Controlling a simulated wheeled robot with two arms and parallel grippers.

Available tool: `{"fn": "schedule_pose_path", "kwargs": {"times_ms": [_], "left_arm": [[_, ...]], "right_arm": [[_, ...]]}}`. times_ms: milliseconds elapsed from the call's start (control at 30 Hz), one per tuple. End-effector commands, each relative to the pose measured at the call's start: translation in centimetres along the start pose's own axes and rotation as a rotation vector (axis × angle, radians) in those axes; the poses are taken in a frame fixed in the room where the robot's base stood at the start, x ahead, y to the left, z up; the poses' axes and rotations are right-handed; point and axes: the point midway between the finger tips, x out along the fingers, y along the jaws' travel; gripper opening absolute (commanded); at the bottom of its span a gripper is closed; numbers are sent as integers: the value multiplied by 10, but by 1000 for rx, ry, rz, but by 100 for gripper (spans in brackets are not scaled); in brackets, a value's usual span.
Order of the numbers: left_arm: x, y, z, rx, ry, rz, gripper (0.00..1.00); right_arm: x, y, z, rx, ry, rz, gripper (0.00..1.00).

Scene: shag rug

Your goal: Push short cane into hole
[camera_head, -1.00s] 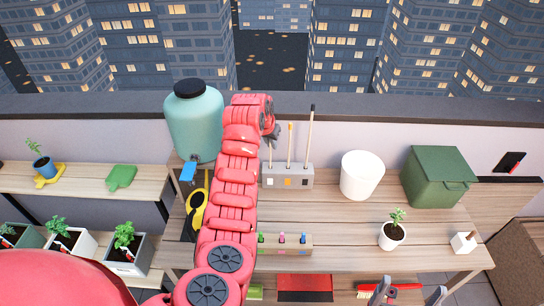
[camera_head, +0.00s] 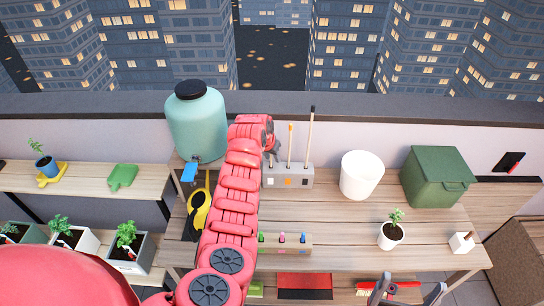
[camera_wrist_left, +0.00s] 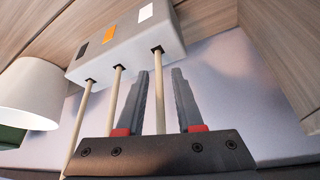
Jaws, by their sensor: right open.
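The grey block (camera_head: 288,176) stands at the back of the table with white, orange and black squares on its front; the left wrist view shows it upside down (camera_wrist_left: 125,45). The short cane (camera_wrist_left: 160,100) stands in the hole by the white square; its depth is hidden. My left gripper (camera_wrist_left: 160,71) is open, with one finger on each side of this cane and gaps visible. A middle cane (camera_head: 290,145) and a tall black-tipped cane (camera_head: 309,138) stand in the other holes. My right gripper (camera_head: 412,285) is open and empty at the bottom edge.
A white pot (camera_head: 361,175) and green bin (camera_head: 437,177) stand right of the block. A teal water barrel (camera_head: 196,125) is left of my arm. A wooden rack with coloured pegs (camera_head: 285,244) and a potted plant (camera_head: 392,235) stand nearer. The table centre is mostly clear.

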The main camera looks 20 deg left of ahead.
Motion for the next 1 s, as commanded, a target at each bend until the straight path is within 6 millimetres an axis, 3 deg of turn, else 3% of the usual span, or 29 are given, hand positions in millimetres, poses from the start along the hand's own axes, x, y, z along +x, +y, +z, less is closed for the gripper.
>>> {"fn": "schedule_pose_path", "kwargs": {"times_ms": [467, 667, 1000], "left_arm": [[-9, -1, -3, 0, 3, -1, 39], [-33, -1, -2, 4, 5, -4, 39], [-94, -1, -2, 3, 4, -3, 39]], "right_arm": [[1, 0, 0, 0, 0, 0, 100], [-6, 0, 1, 0, 0, 0, 100], [-25, -1, 4, 0, 0, 0, 100]]}}
